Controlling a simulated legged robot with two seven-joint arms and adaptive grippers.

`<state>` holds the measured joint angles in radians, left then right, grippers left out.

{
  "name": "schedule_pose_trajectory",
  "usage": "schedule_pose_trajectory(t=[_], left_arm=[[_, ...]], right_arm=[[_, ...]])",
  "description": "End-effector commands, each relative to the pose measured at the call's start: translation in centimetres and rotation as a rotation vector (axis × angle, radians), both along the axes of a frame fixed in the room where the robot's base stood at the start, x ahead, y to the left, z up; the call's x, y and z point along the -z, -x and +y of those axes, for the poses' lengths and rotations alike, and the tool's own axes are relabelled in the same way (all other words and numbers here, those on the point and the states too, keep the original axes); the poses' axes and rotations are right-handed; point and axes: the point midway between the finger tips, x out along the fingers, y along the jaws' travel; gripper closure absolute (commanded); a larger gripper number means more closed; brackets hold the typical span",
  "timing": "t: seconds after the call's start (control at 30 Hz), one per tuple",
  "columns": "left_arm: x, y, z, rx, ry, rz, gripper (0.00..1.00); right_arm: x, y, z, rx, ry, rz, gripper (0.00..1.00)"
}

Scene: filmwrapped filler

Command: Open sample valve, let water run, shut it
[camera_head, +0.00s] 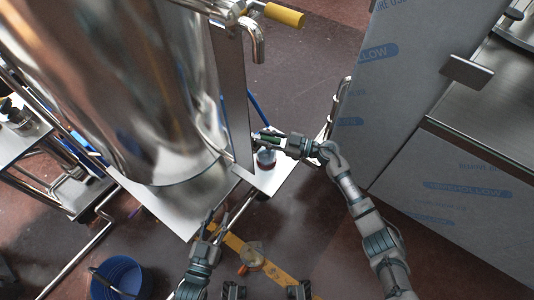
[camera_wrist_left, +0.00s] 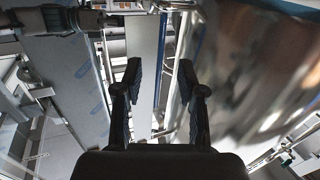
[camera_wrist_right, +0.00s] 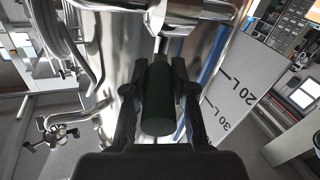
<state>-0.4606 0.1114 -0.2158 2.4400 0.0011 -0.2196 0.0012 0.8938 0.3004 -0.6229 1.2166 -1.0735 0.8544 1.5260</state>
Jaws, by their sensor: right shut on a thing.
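A large shiny steel tank (camera_head: 140,90) fills the left of the head view. A dark green cylindrical handle (camera_wrist_right: 158,100), apparently the sample valve's, lies between my right gripper's fingers (camera_wrist_right: 157,98). In the head view my right gripper (camera_head: 272,141) reaches in from the right beside the tank's upright bar and is shut on this handle. Its exact turn cannot be told, and no running water is visible. My left gripper (camera_head: 211,222) is below the tank in the head view. Its fingers are apart and empty in the left wrist view (camera_wrist_left: 160,78).
A blue bucket (camera_head: 118,272) stands on the floor at lower left. A yellow handle (camera_head: 285,15) and bent spout are above. Wrapped steel panels (camera_head: 385,80) stand at right.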

Motion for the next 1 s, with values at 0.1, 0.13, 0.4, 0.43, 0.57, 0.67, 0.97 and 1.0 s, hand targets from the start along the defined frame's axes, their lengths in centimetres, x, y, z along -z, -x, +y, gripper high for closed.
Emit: schedule_pose_trajectory(t=[0.1,0.13,0.4,0.43,0.57,0.67,0.97,1.0], left_arm=[[2.1,0.6,0.5,-0.003,-0.052,0.174,0.60],[2.6,0.9,0.7,-0.003,-0.062,0.213,0.60],[6.1,2.9,1.7,-0.009,-0.126,0.448,0.60],[6.4,3.1,1.8,-0.010,-0.130,0.465,0.60],[7.1,3.7,2.1,-0.011,-0.144,0.519,0.60],[7.4,4.0,2.2,-0.012,-0.150,0.542,0.60],[7.7,4.1,2.2,-0.012,-0.155,0.557,0.60],[7.7,4.1,2.2,-0.012,-0.155,0.557,0.60]], right_arm=[[-0.2,0.8,0.4,0.088,0.000,0.001,1.00],[-0.1,0.9,0.4,0.111,0.001,0.003,1.00],[0.3,1.4,0.7,0.264,0.001,0.007,1.00],[0.3,1.4,0.7,0.276,0.002,0.007,1.00],[0.4,1.5,0.9,0.312,0.001,0.009,1.00],[0.5,1.5,0.9,0.329,0.003,0.009,1.00],[0.7,1.5,0.9,0.341,0.004,0.011,1.00],[0.7,1.5,0.9,0.341,0.004,0.011,1.00]])
